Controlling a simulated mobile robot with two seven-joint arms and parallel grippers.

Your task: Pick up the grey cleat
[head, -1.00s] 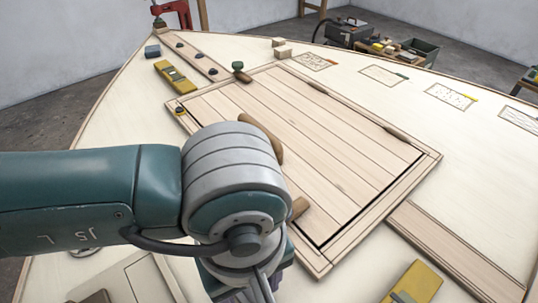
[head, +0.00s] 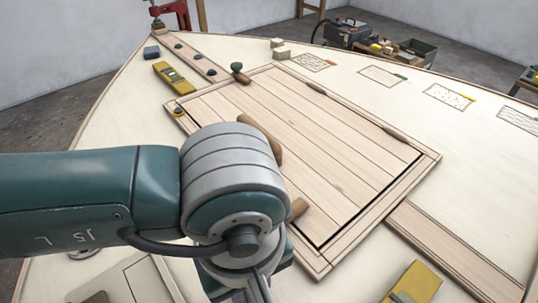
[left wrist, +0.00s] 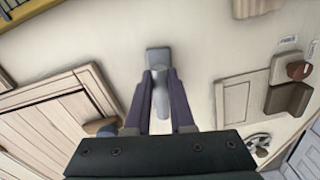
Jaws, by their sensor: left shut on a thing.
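The grey cleat (left wrist: 159,58) shows in the left wrist view as a slim grey piece with a wider, flat far end. My left gripper (left wrist: 159,78) has its two purple fingers on either side of it and is shut on it. The cleat's near part runs back between the fingers. I cannot tell whether it touches the pale deck beneath. In the head view my left arm's wrist hides the cleat and most of the gripper. My right gripper is not in view.
A planked hatch (head: 300,150) with wooden handles fills the middle of the pale plywood deck. Yellow tools lie at its far left (head: 175,78) and near right (head: 412,284). A small panel (left wrist: 234,106) with brown blocks is right of the gripper in the wrist view.

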